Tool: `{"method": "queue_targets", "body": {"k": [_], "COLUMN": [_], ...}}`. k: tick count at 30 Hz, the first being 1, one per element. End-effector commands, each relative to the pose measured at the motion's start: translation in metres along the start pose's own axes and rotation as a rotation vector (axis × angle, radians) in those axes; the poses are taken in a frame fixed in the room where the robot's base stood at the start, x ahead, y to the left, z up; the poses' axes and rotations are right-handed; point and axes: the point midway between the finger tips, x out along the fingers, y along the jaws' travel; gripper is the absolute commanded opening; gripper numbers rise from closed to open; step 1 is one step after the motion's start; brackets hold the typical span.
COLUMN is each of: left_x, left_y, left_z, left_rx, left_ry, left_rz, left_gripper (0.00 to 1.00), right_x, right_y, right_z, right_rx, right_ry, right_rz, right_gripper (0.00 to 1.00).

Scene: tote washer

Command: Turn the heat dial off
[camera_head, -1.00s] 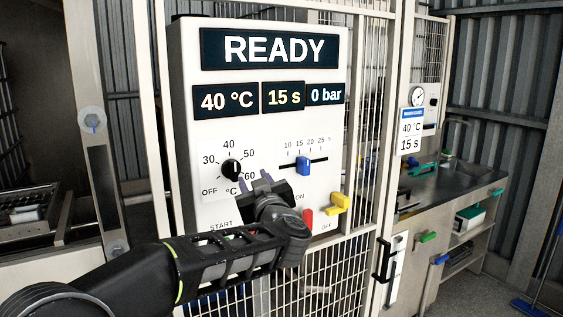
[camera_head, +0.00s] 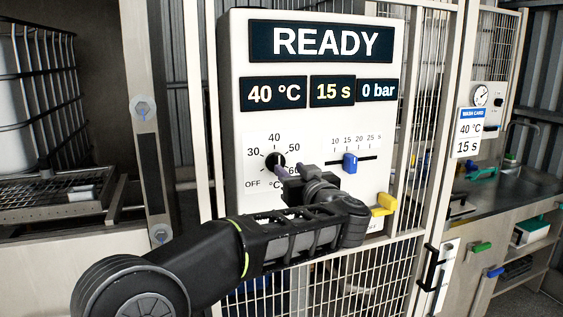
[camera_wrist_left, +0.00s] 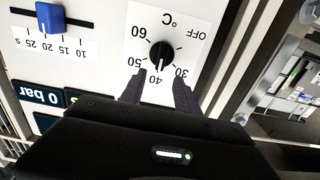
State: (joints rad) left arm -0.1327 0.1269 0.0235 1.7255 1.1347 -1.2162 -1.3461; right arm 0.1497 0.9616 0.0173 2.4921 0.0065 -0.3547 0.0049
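The heat dial (camera_head: 275,161) is a black round knob on a white scale plate marked OFF, 30, 40, 50 and 60 °C. In the left wrist view the dial (camera_wrist_left: 160,55) appears upside down, its white pointer line toward 40. My left gripper (camera_head: 288,172) is just in front of the panel, at the dial's lower right in the head view. In the left wrist view its two fingers (camera_wrist_left: 157,88) are apart, with the dial beyond the tips and nothing between them. The display (camera_head: 274,94) reads 40 °C. My right gripper is not in view.
A blue slider (camera_head: 350,163) sits right of the dial, and a yellow handle (camera_head: 384,205) is at the panel's lower right. My left arm hides the panel's lower part. Wire mesh fencing (camera_head: 350,270) surrounds the panel. A wash card (camera_head: 468,132) hangs at the right.

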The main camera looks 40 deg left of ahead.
Motion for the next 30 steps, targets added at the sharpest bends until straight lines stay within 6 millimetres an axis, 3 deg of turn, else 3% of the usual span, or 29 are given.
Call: {"method": "queue_targets", "body": {"k": [15, 25, 30], "left_x": [0.068, 0.073, 0.073], "left_y": [-0.001, 0.000, 0.000], "left_z": [-0.001, 0.000, 0.000], "left_rx": [0.000, -0.001, -0.001], "left_ry": [0.000, 0.000, 0.000], "left_rz": [-0.002, 0.000, 0.000], "left_gripper": [0.38, 0.38, 0.25], "right_x": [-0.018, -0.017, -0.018], "right_y": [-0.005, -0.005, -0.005], "right_z": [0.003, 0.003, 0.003], "right_rx": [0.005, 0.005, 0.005], "right_ry": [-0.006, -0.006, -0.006], "right_rz": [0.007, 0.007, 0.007], "right_gripper": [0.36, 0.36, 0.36]}}
